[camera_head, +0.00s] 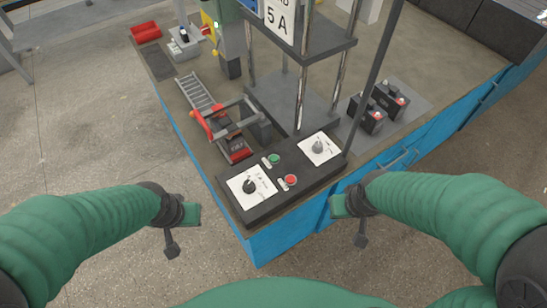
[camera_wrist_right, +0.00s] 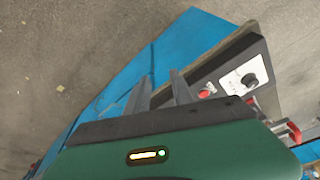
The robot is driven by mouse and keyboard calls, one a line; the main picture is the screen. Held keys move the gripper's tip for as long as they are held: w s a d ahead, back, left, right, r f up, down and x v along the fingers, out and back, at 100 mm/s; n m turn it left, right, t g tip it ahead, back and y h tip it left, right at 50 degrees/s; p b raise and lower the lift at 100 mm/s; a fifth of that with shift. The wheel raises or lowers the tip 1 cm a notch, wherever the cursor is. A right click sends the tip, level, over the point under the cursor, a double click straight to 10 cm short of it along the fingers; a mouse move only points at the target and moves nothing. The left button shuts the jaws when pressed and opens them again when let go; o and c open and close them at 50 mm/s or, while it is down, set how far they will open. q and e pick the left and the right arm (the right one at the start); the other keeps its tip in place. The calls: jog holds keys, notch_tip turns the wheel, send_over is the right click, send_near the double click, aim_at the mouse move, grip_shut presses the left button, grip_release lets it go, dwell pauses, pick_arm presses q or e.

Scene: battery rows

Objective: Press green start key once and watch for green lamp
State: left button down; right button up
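The green key (camera_head: 274,159) is a small round button on the black control panel (camera_head: 290,196), between two white dial plates. A red button (camera_head: 290,181) is close to it; a red button also shows in the right wrist view (camera_wrist_right: 206,93). My left gripper (camera_head: 180,232) hangs left of the panel, away from it. My right gripper (camera_head: 352,226) is in front of the bench to the panel's right, touching nothing; its two fingers stand apart and empty in the right wrist view (camera_wrist_right: 161,92). I cannot make out a lit green lamp on the panel.
Knobs on white plates (camera_head: 246,198) flank the buttons. Behind the panel, metal posts (camera_head: 302,90) carry a "5 A" sign (camera_head: 280,20). A red-ended conveyor (camera_head: 236,150) is at left, two dark batteries (camera_head: 366,114) at right. The blue bench edge (camera_head: 275,240) faces me.

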grip_shut()
dwell(0.8)
dwell(0.5)
